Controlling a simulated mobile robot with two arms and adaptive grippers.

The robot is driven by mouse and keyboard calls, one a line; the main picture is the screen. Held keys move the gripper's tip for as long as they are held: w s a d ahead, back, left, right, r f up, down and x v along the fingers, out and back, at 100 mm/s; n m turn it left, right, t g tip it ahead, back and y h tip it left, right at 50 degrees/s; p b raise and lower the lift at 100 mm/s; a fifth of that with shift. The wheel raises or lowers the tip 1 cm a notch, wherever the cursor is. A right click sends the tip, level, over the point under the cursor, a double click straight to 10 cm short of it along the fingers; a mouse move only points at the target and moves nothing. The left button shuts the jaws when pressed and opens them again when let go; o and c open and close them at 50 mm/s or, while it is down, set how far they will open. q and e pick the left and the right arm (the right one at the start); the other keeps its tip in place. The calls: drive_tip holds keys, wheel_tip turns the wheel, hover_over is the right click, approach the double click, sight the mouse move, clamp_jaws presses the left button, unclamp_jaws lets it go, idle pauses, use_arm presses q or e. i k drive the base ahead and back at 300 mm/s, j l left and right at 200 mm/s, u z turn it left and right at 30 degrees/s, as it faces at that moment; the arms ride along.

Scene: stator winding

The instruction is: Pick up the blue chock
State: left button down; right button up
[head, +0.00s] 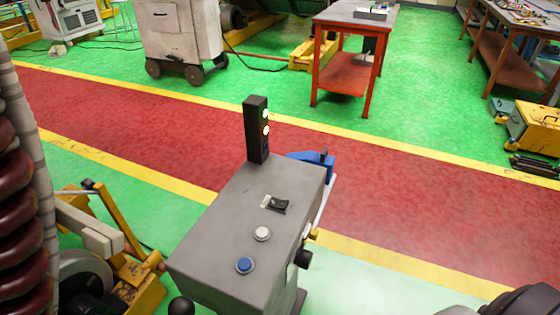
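A blue object (318,162) shows just behind the far right edge of a grey control box. It has a dark upright piece at its right end, and its lower part is hidden by the box. I cannot tell whether it is the blue chock, and I see no other clear candidate. Neither of my grippers can be made out. A dark rounded shape at the bottom right edge is cut off, and I cannot tell what part it is.
The grey control box (225,225) with buttons, a switch and a black light post (257,130) stands close in front. Yellow machinery (150,290) and a dark red coil (18,195) crowd the left. An orange table (345,75) stands behind. The red walkway (440,185) is clear.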

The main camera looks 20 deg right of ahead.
sight(324, 160)
drive_tip(key=i+l+u, duration=0.1)
drive_tip(key=l+u, duration=0.25)
drive_tip(key=l, duration=0.3)
drive_tip(key=l+u, duration=0.35)
drive_tip(key=l, duration=0.3)
